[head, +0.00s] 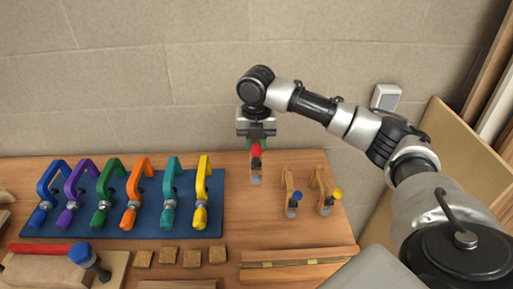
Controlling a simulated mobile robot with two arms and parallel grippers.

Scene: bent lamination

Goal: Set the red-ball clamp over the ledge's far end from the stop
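A long wooden piece with a pale strip (300,262) at the front middle may be the ledge. A small brass-coloured bit (267,265) on it may be the stop. My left gripper is not in view.
A blue-ball clamp (291,197) and a yellow-ball clamp (326,195) stand to the right. Several coloured clamps stand on a blue mat (150,232) at left. Small wooden blocks (191,258) lie in front. A block with a red strip (45,268) is front left.

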